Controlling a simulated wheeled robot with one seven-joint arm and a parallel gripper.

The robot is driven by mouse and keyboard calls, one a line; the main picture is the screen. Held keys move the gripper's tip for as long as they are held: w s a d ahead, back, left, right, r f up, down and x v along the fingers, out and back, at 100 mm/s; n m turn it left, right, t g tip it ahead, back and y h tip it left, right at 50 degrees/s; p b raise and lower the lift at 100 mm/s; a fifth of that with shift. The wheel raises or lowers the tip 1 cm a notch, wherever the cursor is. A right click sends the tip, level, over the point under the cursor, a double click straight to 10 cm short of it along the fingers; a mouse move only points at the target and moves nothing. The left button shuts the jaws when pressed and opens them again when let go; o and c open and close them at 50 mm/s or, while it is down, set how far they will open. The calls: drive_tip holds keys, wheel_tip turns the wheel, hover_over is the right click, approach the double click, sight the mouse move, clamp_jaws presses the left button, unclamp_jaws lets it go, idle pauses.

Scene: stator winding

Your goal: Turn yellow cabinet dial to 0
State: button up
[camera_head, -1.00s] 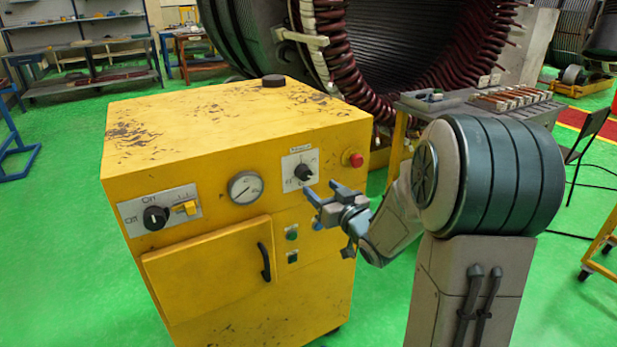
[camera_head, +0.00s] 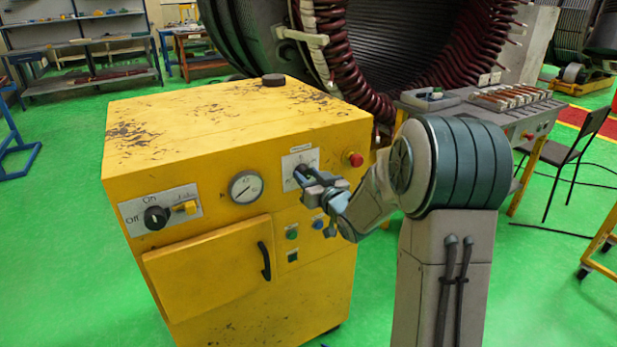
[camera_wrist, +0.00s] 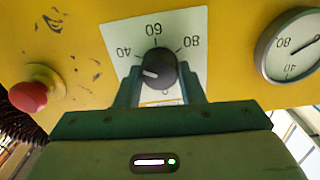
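The yellow cabinet (camera_head: 235,155) stands at the left of the head view. Its black dial (camera_wrist: 158,68) sits on a white scale plate (camera_wrist: 180,30) marked 40, 60 and 80, upside down in the wrist view. A partly hidden 0 shows below the dial. The dial's white mark points left in that view, below the 40. My gripper (camera_wrist: 160,78) is open, with one finger on each side of the dial and narrow gaps visible. Contact cannot be told.
A red button (camera_wrist: 30,92) and a pressure gauge (camera_wrist: 290,45) flank the dial. An on/off switch (camera_head: 156,217), a black door handle (camera_head: 264,261) and small buttons (camera_head: 291,233) are also on the cabinet front. A workbench (camera_head: 470,112) and a large stator (camera_head: 345,60) stand behind.

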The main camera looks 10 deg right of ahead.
drive_tip(key=shift+f+b, duration=0.15)
drive_tip(key=shift+b, duration=0.45)
drive_tip(key=n+b, duration=0.2)
drive_tip(key=b, duration=0.1)
drive_tip(key=shift+f, duration=0.15)
drive_tip(key=n+b, duration=0.2)
drive_tip(key=b, duration=0.2)
drive_tip(key=shift+a+n, duration=0.1)
drive_tip(key=shift+n, duration=0.3)
drive_tip(key=n+b, duration=0.6)
drive_tip(key=b, duration=0.2)
drive_tip(key=n+b, duration=0.3)
drive_tip(key=n, duration=0.1)
drive_tip(key=shift+b, duration=0.35)
drive_tip(key=n+b, duration=0.3)
drive_tip(key=shift+n, duration=0.3)
drive_tip(key=n+b, duration=0.3)
drive_tip(key=n, duration=0.2)
drive_tip(key=shift+b, duration=0.4)
drive_tip(key=shift+n, duration=0.4)
